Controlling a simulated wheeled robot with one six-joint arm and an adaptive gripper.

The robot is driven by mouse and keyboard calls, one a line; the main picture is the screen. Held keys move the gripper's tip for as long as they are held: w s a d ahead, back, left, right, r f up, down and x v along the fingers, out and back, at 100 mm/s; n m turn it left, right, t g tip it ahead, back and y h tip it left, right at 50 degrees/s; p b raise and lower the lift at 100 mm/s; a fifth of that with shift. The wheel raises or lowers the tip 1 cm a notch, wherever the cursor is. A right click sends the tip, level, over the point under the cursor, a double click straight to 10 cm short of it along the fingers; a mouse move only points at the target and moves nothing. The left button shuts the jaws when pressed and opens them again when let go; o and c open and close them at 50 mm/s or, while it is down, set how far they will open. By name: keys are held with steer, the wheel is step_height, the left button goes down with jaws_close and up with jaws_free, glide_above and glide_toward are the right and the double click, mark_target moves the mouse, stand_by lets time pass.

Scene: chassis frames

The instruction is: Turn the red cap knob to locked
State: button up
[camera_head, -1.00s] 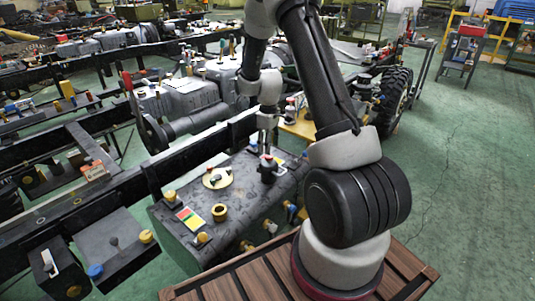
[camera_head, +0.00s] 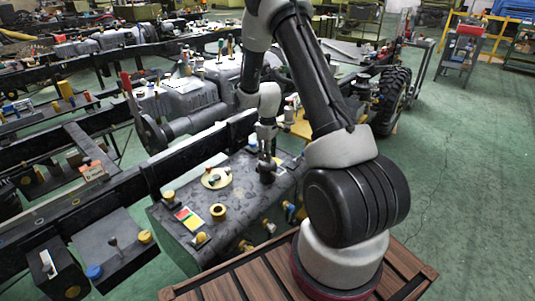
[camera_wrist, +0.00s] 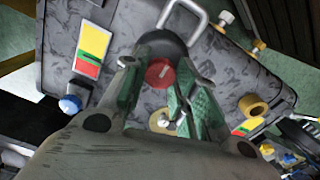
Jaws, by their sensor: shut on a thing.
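The red cap knob (camera_wrist: 158,73) shows between my fingertips in the wrist view. It is a round red top with a small pale mark, beside a dark rounded body (camera_wrist: 163,45). My gripper (camera_wrist: 161,80) has its green-padded fingers on either side of the cap and is shut on it. In the head view my gripper (camera_head: 266,154) points down at the dark knob base (camera_head: 266,171) on the grey tank. The red cap itself is hidden there by the fingers. I cannot read any locked marking.
The grey tank top (camera_head: 240,195) also carries a pale yellow disc with a small lever (camera_head: 217,178), a yellow ring (camera_head: 219,212) and a red-yellow-green label (camera_head: 189,219). A metal loop handle (camera_wrist: 185,12) stands close to the knob in the wrist view. A black frame rail lies behind.

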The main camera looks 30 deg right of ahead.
steer(key=shift+m, duration=0.3)
steer(key=m, duration=0.3)
steer(key=shift+m, duration=0.3)
steer(key=shift+c, duration=0.2)
steer(key=m, duration=0.4)
steer(key=shift+m, duration=0.3)
steer(key=m, duration=0.4)
steer(key=shift+m, duration=2.5)
steer(key=o, duration=1.1)
steer(key=shift+c, duration=0.2)
